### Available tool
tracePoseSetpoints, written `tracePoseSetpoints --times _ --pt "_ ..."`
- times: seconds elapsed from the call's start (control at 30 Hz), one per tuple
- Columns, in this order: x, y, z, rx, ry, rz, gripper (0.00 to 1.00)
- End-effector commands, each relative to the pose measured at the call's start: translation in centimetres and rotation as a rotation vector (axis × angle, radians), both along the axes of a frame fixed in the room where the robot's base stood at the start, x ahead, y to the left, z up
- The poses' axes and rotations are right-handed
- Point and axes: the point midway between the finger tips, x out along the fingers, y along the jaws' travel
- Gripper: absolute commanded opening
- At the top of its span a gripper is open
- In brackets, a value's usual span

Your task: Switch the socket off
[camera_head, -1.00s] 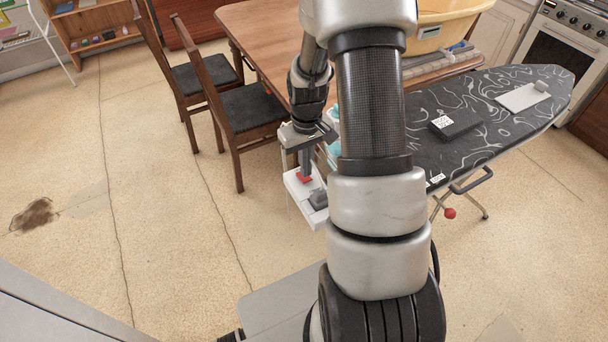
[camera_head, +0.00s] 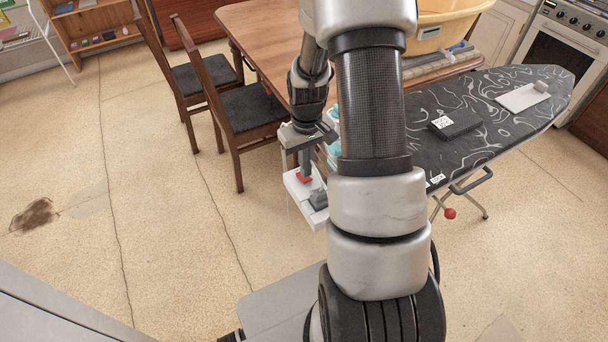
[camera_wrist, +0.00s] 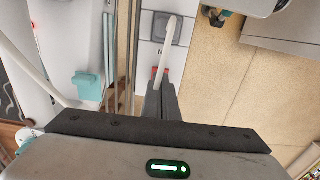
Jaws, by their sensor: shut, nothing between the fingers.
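A white socket unit (camera_head: 312,213) shows left of my arm, with a red switch part (camera_head: 304,179) and a grey part (camera_head: 318,199) on its face. My gripper (camera_head: 305,172) is shut and empty, its tips at the red part; I cannot tell whether they press on it. In the wrist view, the shut fingers of my gripper (camera_wrist: 161,80) point at the white face of the unit (camera_wrist: 150,52). The red part (camera_wrist: 154,71) peeks out around the tips and is mostly hidden. The grey part (camera_wrist: 166,29) lies beyond them.
A wooden table (camera_head: 247,27) and dark-seated chairs (camera_head: 248,107) stand behind the unit. A patterned ironing board (camera_head: 480,120) extends to the right. Open floor (camera_head: 160,220) lies to the left. A teal object (camera_wrist: 88,85) is left of the fingers.

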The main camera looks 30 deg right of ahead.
Motion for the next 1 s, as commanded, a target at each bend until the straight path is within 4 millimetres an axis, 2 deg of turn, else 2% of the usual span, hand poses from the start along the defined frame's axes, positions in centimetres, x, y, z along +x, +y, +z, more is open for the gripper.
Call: tracePoseSetpoints --times 1.0 --pt "0.00 0.00 -0.75 0.000 0.000 0.000 0.00"
